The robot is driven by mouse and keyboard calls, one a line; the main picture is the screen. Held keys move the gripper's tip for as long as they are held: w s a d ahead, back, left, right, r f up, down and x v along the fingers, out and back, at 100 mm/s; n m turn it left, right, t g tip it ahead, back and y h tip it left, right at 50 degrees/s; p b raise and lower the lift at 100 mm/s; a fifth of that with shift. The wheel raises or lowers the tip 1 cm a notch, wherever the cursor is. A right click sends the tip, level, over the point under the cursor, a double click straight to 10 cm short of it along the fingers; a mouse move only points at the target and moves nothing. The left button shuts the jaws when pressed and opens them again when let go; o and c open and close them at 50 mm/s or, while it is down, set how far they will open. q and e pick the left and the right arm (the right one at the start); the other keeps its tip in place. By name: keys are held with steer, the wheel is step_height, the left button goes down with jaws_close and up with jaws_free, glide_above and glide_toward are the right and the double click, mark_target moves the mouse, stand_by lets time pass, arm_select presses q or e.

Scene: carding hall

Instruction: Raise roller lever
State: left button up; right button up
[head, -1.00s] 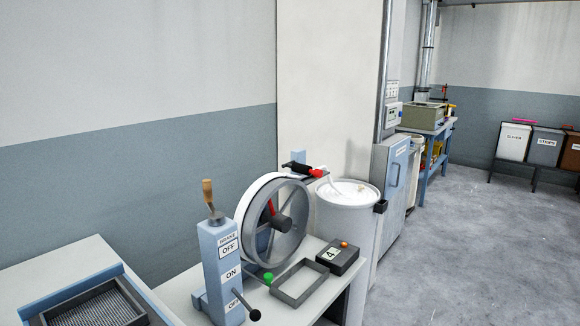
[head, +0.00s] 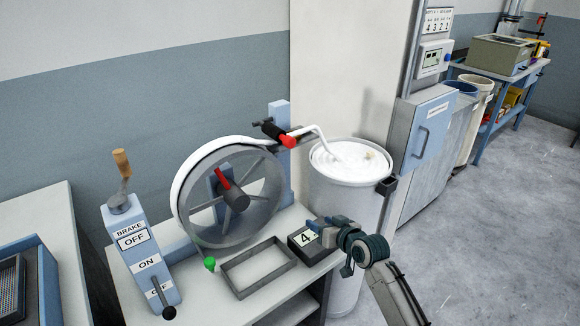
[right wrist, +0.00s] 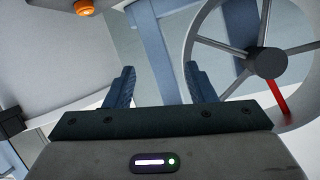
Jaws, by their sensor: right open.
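A black roller with a red end (head: 278,134) sits on an arm at the top of a large grey spoked wheel (head: 265,220), over a white band on its rim. A red lever (head: 222,178) is at the wheel's hub; a red bar also shows in the right wrist view (right wrist: 278,97). My right gripper (head: 318,225) is in front of the wheel, to its right, above the box marked 4. In the right wrist view its two fingers (right wrist: 161,85) are apart with nothing between them. My left gripper is not in view.
A blue brake post (head: 130,250) with a wooden-handled lever stands left of the wheel. A grey open frame (head: 258,268) and the box marked 4 (head: 310,243) are on the bench. A white drum (head: 345,200) stands right of the wheel.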

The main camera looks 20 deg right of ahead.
step_height(320, 180, up, 9)
steer(key=w+t, duration=0.2)
steer(key=n+t+y, duration=0.1)
steer(key=t+y, duration=0.1)
steer(key=y, duration=0.1)
glide_toward(292, 143)
steer(key=w, duration=0.1)
steer(key=p+x, duration=0.3)
steer(key=x, duration=0.6)
steer(key=shift+w+a, duration=0.2)
steer(key=shift+w, duration=0.1)
steer(key=shift+w+a, duration=0.15)
steer(key=shift+w, duration=0.25)
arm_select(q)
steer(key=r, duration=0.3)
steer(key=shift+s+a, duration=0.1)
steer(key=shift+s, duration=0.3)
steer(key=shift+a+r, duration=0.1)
arm_select(e)
jaws_close()
